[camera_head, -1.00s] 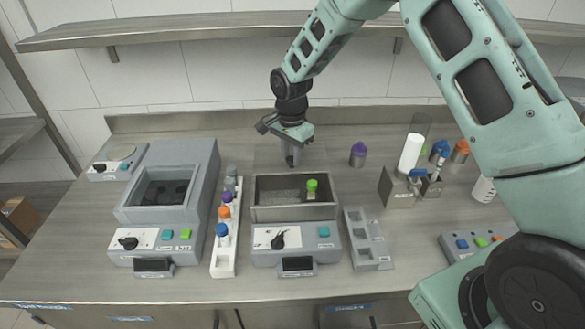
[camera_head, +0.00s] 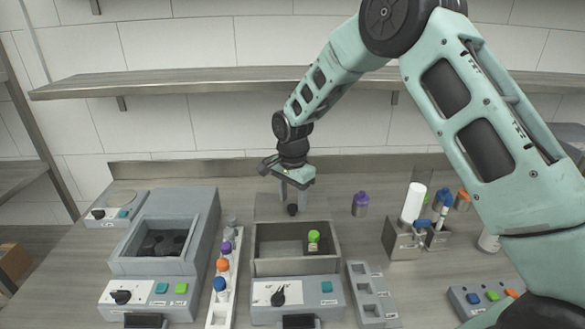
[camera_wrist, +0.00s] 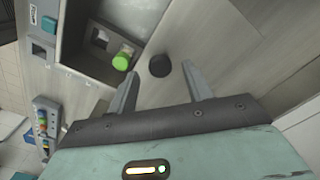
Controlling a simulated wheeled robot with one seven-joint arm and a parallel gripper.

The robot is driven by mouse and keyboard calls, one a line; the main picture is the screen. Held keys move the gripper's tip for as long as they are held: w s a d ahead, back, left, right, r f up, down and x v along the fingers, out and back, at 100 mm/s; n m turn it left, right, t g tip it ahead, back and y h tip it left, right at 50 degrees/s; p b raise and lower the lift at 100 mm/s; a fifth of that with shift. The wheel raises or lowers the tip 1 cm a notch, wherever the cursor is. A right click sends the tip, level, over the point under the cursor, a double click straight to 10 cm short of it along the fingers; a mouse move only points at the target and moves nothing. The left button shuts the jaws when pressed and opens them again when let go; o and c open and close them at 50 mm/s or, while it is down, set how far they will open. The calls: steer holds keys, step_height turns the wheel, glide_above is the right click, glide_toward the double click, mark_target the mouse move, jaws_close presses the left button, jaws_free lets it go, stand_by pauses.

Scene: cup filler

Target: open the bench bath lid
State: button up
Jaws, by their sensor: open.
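The bench bath (camera_head: 295,266) is the middle grey unit, and its basin is uncovered. Its flat grey lid (camera_head: 268,208) lies back behind the basin, with a round black knob (camera_head: 292,209) on it. The knob also shows in the wrist view (camera_wrist: 160,66). A green-capped vial (camera_head: 314,240) stands in a holder inside the basin; it shows in the wrist view (camera_wrist: 122,60) too. My gripper (camera_head: 294,187) is open and empty, just above the knob. In the wrist view the knob lies between the line of my fingertips (camera_wrist: 160,70), apart from both.
A second open grey unit (camera_head: 120,266) stands left. A white rack (camera_head: 218,310) with several capped bottles is between the units. A grey rack (camera_head: 368,290) is right. A purple-capped bottle (camera_head: 360,205) stands right of the lid. A shelf (camera_head: 215,80) runs along the wall.

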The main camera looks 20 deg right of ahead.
step_height(320, 180, up, 16)
steer(key=b, duration=0.3)
steer(key=shift+f, duration=0.2)
steer(key=s+a+f+n, duration=0.1)
steer(key=s+a+n, duration=0.4)
steer(key=s, duration=0.3)
steer(key=s+a+n, duration=0.4)
steer(key=s+a, duration=0.2)
steer(key=s, duration=0.2)
steer(key=s+f+n, duration=0.2)
steer(key=s+n, duration=0.3)
steer(key=s, duration=0.5)
steer(key=s+d+f+n, duration=0.1)
steer(key=s+f+n, duration=0.2)
steer(key=s+n, duration=0.3)
steer(key=s, duration=0.5)
steer(key=shift+f+y, duration=0.2)
steer(key=shift+y, duration=0.1)
steer(key=shift+d, duration=0.1)
